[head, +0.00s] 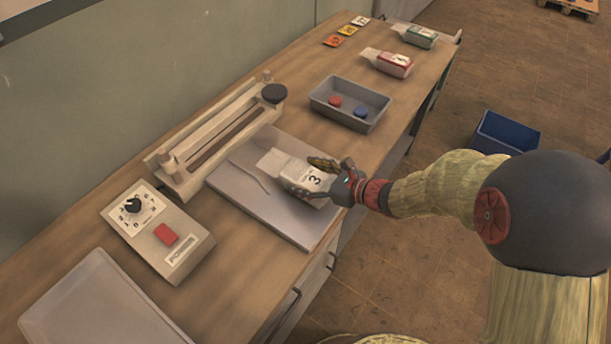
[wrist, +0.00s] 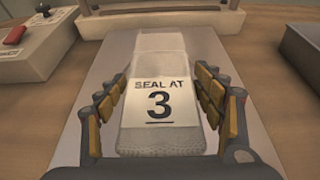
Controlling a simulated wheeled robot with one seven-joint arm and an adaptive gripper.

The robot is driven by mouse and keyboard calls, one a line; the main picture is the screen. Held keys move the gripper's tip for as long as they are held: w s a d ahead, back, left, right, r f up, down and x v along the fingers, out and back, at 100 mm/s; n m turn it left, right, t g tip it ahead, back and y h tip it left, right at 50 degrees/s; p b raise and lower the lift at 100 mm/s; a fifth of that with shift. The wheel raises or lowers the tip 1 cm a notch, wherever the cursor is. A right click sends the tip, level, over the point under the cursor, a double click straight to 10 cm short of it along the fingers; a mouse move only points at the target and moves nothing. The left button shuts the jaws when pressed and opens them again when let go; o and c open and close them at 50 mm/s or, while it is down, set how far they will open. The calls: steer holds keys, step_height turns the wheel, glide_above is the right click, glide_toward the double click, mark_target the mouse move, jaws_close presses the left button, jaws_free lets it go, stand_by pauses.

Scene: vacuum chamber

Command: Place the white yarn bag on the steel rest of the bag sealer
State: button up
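The white yarn bag (head: 279,164) has a label reading "SEAL AT 3" and appears to lie flat on the steel rest (head: 262,207) in front of the bag sealer (head: 222,138). In the wrist view the bag (wrist: 160,60) points its clear flat end toward the sealer, above the grey rest (wrist: 85,85). My gripper (head: 308,174) is around the bag's filled end, one finger row on each side. In the wrist view my gripper (wrist: 163,78) shows narrow gaps between fingers and bag, so it looks open. The bag's underside is hidden.
A control box (head: 158,232) with dial and red button stands left of the rest, near an empty tray (head: 60,290). A grey bin (head: 318,98) holds red and blue discs. Red (head: 394,64) and green (head: 420,36) labelled bags lie farther along the bench.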

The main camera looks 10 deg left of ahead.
steer(key=o, duration=0.5)
steer(key=shift+c, duration=0.2)
steer(key=shift+r, duration=0.1)
steer(key=shift+d+r+p, duration=0.2)
steer(key=shift+p, duration=0.1)
steer(key=p+v, duration=0.3)
steer(key=v, duration=0.8)
steer(key=shift+s+d, duration=0.2)
steer(key=shift+d, duration=0.05)
steer(key=s+d+r+n+g+h, duration=0.3)
steer(key=s+d+r+n+h, duration=0.1)
steer(key=s+r+n, duration=0.65)
steer(key=s+d+r+n+t+h, duration=0.1)
steer(key=s+d+r+n+h, duration=0.2)
steer(key=d+n, duration=0.3)
steer(key=s+d+r+n+t+h, duration=0.2)
steer(key=d+n+h, duration=0.3)
steer(key=d, duration=0.6)
steer(key=shift+s+r+n+t, duration=0.3)
steer(key=shift+s+r+n, duration=0.15)
steer(key=shift+s+r, duration=0.4)
